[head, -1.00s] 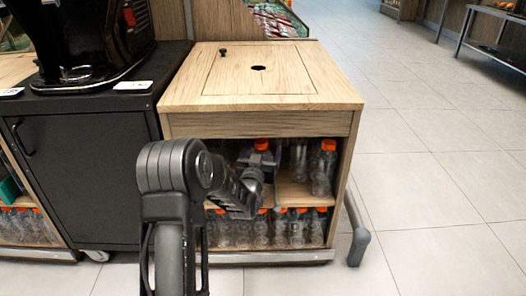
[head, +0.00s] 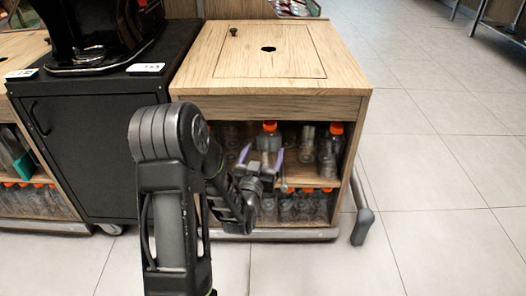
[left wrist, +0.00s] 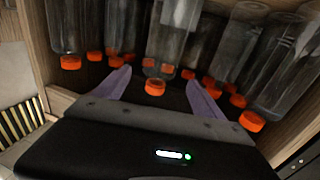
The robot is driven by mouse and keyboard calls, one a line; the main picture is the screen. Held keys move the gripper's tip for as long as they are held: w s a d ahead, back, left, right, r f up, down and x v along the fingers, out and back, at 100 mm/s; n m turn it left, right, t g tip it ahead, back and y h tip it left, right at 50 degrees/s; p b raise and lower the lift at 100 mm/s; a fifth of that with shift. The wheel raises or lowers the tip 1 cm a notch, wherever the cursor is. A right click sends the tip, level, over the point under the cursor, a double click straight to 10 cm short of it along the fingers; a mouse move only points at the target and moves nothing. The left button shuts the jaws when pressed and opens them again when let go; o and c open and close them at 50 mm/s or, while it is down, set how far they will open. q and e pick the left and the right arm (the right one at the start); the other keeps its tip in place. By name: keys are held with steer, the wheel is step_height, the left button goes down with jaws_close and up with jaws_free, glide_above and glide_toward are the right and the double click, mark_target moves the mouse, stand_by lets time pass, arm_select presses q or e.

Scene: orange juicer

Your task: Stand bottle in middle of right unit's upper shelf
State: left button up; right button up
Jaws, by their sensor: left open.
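A clear bottle with an orange cap (head: 269,128) stands upright near the middle of the upper shelf (head: 316,174) of the wooden right unit (head: 290,106). In the left wrist view, which looks upside down, the bottle (left wrist: 172,40) is beyond the gap between the purple fingers. My left gripper (head: 262,156) is open in front of the shelf, fingers spread toward the bottle. It also shows in the left wrist view (left wrist: 160,88). The bottle's lower part is hidden behind the gripper in the head view. My right gripper is out of view.
Another orange-capped bottle (head: 331,150) stands at the right of the upper shelf. Several bottles (head: 318,206) fill the lower shelf. A black cabinet (head: 85,150) adjoins on the left, with a black machine (head: 95,35) on top. Open tiled floor (head: 440,150) lies to the right.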

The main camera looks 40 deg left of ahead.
arm_select(q)
steer(key=shift+s+d, duration=0.1)
steer(key=shift+s, duration=0.15)
stand_by(0.7)
steer(key=s+d+f+m+g+h, duration=0.1)
steer(key=s+d+f+g+h, duration=0.25)
steer(key=d+f, duration=0.7)
steer(key=s+d+f+g+h, duration=0.2)
steer(key=d+f+g+h, duration=0.2)
steer(key=d+f, duration=0.65)
steer(key=s+d+f+g+h, duration=0.2)
steer(key=s+d+f+g, duration=0.1)
steer(key=s+d+f, duration=0.2)
steer(key=s+d+f+m+g+h, duration=0.1)
steer(key=s+d+f+g, duration=0.3)
steer(key=s+d, duration=0.5)
steer(key=s+f, duration=0.1)
steer(key=s, duration=0.2)
steer(key=shift+s+f+h, duration=0.3)
steer(key=shift+s+h, duration=0.05)
